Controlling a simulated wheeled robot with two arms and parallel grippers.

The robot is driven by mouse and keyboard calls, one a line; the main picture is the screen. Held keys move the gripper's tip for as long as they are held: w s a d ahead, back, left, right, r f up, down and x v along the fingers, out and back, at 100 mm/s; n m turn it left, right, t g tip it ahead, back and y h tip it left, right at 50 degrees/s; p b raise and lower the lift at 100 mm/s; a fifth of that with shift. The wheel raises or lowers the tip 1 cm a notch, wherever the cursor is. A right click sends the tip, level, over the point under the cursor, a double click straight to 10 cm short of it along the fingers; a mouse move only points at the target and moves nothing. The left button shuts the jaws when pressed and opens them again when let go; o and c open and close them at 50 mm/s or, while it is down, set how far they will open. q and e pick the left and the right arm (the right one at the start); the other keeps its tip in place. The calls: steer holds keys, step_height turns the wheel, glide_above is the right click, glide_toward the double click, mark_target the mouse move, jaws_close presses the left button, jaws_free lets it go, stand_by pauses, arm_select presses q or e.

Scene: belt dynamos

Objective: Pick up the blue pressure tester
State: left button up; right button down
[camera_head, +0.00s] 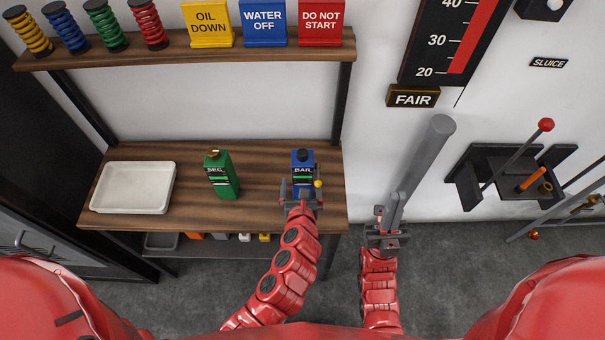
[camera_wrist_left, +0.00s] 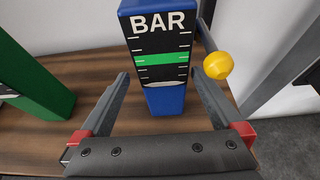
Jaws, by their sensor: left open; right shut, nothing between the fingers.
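The blue pressure tester (camera_head: 303,158) stands upright on the right end of the wooden bench. It is a blue box with a dark face marked BAR, a green band and a small yellow knob (camera_head: 318,184) at its right. In the left wrist view the tester (camera_wrist_left: 166,98) is straight ahead, between my open left gripper's fingers (camera_wrist_left: 163,90). Whether the fingers touch it I cannot tell. In the head view my left gripper (camera_head: 301,186) is at the tester's front. My right gripper (camera_head: 390,215) is shut and empty, to the right of the bench.
A green box marked SEC (camera_head: 221,177) stands left of the tester. A white tray (camera_head: 133,188) is on the bench's left. A shelf (camera_head: 190,50) with coloured springs and signs is above. A grey post (camera_head: 425,155) and wall levers (camera_head: 520,160) are on the right.

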arm_select(q)
steer(key=shift+d+p+x, duration=0.15)
steer(key=shift+p+x, duration=0.1)
steer(key=shift+x, duration=0.85)
steer(key=shift+d+p+x, duration=0.1)
steer(key=shift+p+x, duration=0.1)
steer(key=shift+x, duration=0.9)
steer(key=shift+c, duration=0.3)
jaws_close()
